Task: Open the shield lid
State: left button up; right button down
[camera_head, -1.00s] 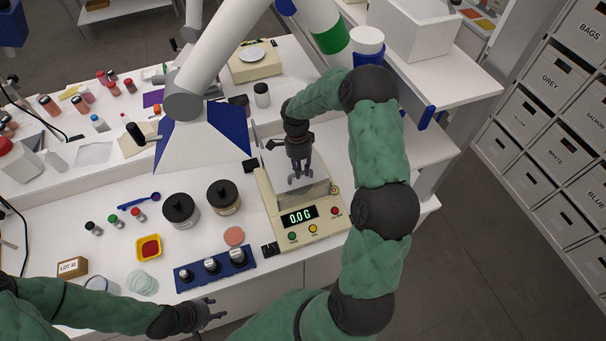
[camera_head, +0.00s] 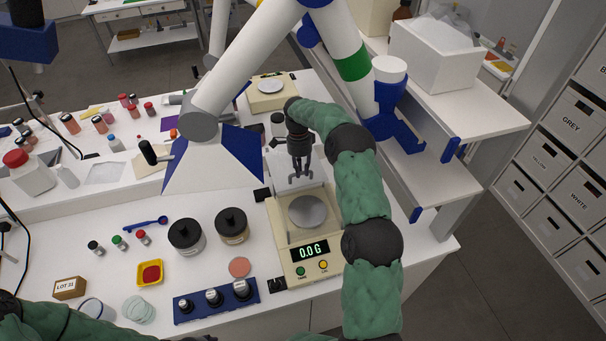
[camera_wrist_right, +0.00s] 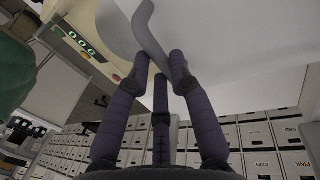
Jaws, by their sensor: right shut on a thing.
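The balance (camera_head: 287,238) stands on the bench with its 0.0 G display facing the front and its round metal pan (camera_head: 308,211) in clear view. The pale shield lid (camera_head: 279,171) is tilted up at the balance's back, partly hidden by my right gripper (camera_head: 300,178). In the right wrist view, my right gripper (camera_wrist_right: 160,70) is shut on a curved grey handle (camera_wrist_right: 150,32), with the balance display (camera_wrist_right: 80,42) at upper left.
Two dark-lidded jars (camera_head: 187,235) stand left of the balance. A blue rack (camera_head: 215,300) with small black-capped jars lies in front of them. A white and blue arm-like fixture (camera_head: 215,160) hangs over the bench. Shelves rise at the right.

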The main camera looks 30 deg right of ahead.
jog(key=shift+w, duration=0.1)
jog(key=c, duration=1.1)
grip_release()
notch_tip(320, 180, up, 12)
jog(key=w, duration=0.2)
jog(key=shift+d, duration=0.4)
jog(key=shift+f, duration=0.15)
